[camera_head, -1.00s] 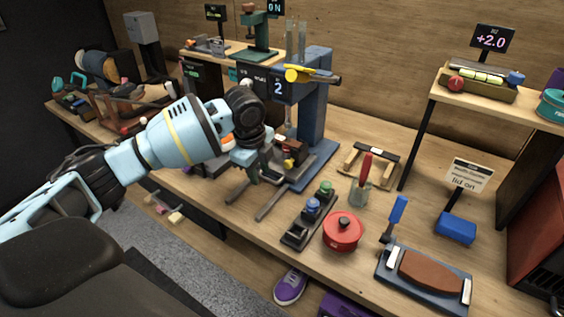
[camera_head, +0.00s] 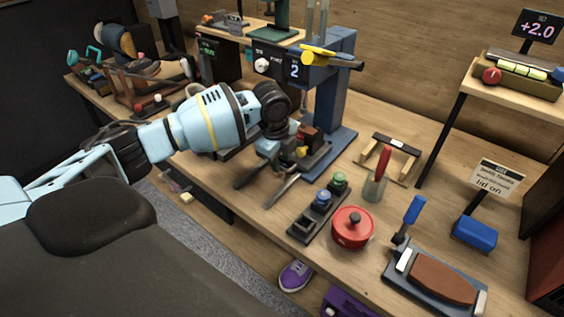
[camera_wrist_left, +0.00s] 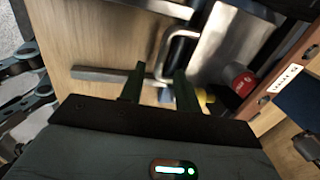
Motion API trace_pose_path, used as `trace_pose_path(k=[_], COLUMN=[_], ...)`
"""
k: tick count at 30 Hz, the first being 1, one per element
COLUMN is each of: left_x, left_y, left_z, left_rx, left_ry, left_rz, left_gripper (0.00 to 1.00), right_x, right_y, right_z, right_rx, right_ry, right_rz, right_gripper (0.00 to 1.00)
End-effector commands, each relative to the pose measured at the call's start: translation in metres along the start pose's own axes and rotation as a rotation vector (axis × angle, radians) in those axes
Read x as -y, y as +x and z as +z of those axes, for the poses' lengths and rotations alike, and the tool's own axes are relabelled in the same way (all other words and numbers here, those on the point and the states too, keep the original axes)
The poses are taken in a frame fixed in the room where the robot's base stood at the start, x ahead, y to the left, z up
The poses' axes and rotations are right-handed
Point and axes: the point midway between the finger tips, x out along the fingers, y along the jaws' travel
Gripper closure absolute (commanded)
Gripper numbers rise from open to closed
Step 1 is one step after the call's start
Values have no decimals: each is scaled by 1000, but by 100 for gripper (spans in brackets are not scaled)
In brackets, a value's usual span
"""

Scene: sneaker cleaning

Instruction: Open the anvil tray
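The blue press (camera_head: 335,100) stands at the table's middle, with a display reading 2. At its foot the anvil tray shows as a grey metal plate (camera_wrist_left: 228,42) with a silver U-shaped handle (camera_wrist_left: 176,48) in the left wrist view. My left gripper (camera_head: 268,160) is low in front of the press. In the left wrist view its fingers (camera_wrist_left: 158,88) are spread apart, with the handle's near end between or just beyond them; contact cannot be told. My right gripper is out of view.
A small rack with blue and green knobs (camera_head: 320,212), a red lidded pot (camera_head: 353,227) and a brown-topped block (camera_head: 436,277) lie to the right. A wooden frame (camera_head: 388,158) is behind them. A red round knob (camera_wrist_left: 243,83) is close to the tray.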

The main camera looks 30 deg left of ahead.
Motion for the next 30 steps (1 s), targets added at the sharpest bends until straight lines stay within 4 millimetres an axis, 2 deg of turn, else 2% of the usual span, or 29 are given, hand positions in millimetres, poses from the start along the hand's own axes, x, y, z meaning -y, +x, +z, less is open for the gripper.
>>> trace_pose_path(k=[5, 14, 21, 30], left_x=[0, 0, 0, 0], left_y=[13, 14, 14, 14], left_z=[0, 0, 0, 0], left_rx=[1, 0, 0, 0], left_ry=[0, 0, 0, 0], left_rz=[-1, -2, -2, -2], left_gripper=[67, 67, 99, 100], right_x=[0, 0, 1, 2], right_y=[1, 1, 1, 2], right_z=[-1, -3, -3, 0], right_rx=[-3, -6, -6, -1], right_ry=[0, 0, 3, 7], right_rz=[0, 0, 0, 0], right_gripper=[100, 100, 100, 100])
